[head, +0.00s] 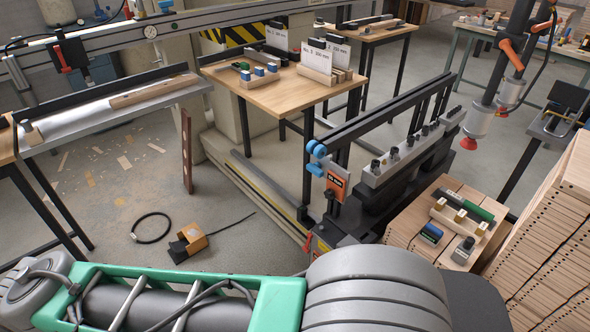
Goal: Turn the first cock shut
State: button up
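Small blue round fittings (318,151) sit at the near end of the long dark boring machine (375,195). They may be the cocks, but I cannot tell which is the first one or whether any is open. An orange label plate (336,182) hangs just below them. A small red part (309,242) shows lower down, by the machine's near foot. My arm's grey and green links cross the bottom of the picture, in front of the machine's near end. My gripper is not in view.
A wooden table (285,88) with number cards and blocks stands behind the machine. Stacked boards (550,230) rise at the right, beside a low pile (425,215) bearing tools. An orange pedal (193,238) and black ring (151,228) lie on the floor at left.

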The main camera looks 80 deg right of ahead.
aim_at(315, 168)
jog(key=z, duration=0.65)
jog(key=i, duration=1.1)
jog(key=z, duration=0.9)
